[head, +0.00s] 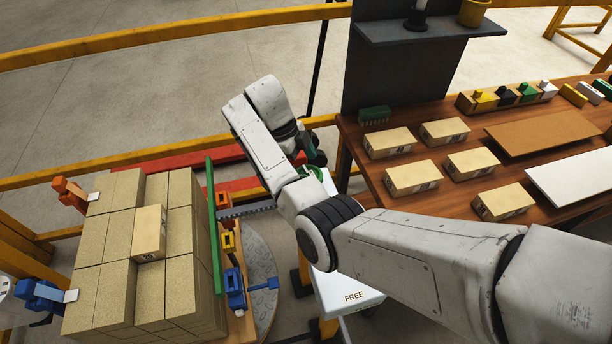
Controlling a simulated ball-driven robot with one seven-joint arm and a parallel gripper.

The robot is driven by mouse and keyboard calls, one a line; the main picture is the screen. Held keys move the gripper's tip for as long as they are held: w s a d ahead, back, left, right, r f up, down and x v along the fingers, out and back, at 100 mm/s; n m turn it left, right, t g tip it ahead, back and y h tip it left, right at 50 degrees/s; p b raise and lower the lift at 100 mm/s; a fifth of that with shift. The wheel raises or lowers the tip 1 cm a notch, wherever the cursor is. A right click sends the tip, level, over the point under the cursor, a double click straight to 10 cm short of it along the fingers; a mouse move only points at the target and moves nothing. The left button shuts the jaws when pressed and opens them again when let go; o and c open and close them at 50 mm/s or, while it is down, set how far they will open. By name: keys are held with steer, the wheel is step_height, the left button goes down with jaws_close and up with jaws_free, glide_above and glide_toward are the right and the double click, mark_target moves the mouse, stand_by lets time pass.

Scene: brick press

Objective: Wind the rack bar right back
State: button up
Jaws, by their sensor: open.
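The toothed grey rack bar (246,210) runs right from an upright green plate (214,228) and passes behind my arm. The green plate stands along the right side of a stack of tan bricks (108,290); I cannot tell whether it touches them. My gripper (318,158) is a small dark shape with a teal part just past my wrist, above the far end of the bar. It is open, but its fingertips are mostly hidden. A green part (327,183) shows beside it, largely covered by my arm. Any crank for the bar is not clearly seen.
Orange (222,200), yellow (228,241) and blue (235,288) latches line the plate's right side. A white panel marked FREE (345,300) lies below my elbow. The brown table (380,190) at right carries bricks and boards. A yellow rail (140,157) runs behind.

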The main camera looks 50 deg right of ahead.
steer(key=shift+x, duration=1.5)
steer(key=c, duration=0.9)
